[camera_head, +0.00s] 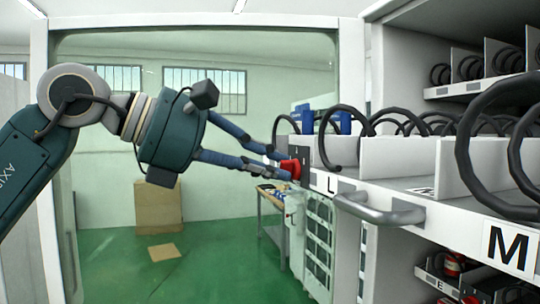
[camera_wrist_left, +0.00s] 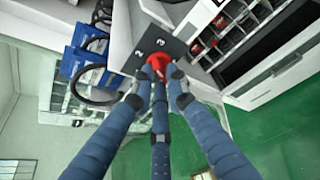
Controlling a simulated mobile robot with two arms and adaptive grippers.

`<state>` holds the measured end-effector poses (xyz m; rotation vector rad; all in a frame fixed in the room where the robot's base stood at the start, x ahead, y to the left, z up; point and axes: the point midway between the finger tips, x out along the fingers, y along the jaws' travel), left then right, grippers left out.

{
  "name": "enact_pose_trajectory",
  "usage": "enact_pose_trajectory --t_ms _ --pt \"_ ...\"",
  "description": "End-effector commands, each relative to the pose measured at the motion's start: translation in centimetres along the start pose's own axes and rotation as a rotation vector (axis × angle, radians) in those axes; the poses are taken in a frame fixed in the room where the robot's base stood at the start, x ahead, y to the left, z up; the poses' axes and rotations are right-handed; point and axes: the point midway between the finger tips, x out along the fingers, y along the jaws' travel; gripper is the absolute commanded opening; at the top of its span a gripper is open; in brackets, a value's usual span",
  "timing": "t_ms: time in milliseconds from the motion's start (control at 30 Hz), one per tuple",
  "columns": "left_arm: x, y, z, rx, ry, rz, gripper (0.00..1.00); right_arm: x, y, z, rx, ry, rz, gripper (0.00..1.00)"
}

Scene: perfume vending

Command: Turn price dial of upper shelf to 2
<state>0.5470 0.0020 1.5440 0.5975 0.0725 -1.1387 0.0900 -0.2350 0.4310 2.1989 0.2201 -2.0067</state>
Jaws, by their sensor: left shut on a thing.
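A red price dial (camera_head: 290,169) sits at the left end of the shelf marked L, on a dark plate (camera_head: 304,150). My left gripper (camera_head: 284,167) reaches it from the left with its blue fingers shut on the dial. In the left wrist view the fingers (camera_wrist_left: 160,82) close around the red dial (camera_wrist_left: 160,64). Which number the dial points to is hidden by the fingers. My right gripper is in neither view.
The white vending shelf (camera_head: 395,160) has black spiral coils (camera_head: 343,138) and a grey handle (camera_head: 380,209) on its front. Blue boxes (camera_head: 335,122) stand in it. A cardboard box (camera_head: 158,205) stands on the open green floor behind my arm.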

Motion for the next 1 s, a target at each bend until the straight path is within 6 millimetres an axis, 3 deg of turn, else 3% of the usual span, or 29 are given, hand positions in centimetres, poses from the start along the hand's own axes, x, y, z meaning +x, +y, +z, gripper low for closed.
enact_pose_trajectory --t_ms 500,1000 --pt "0.0 0.3 0.0 -0.327 -0.003 -0.133 0.0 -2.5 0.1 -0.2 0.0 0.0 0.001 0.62" --pt "0.0 0.3 -0.1 -0.392 -0.004 -0.16 0.0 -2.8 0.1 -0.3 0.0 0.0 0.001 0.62"
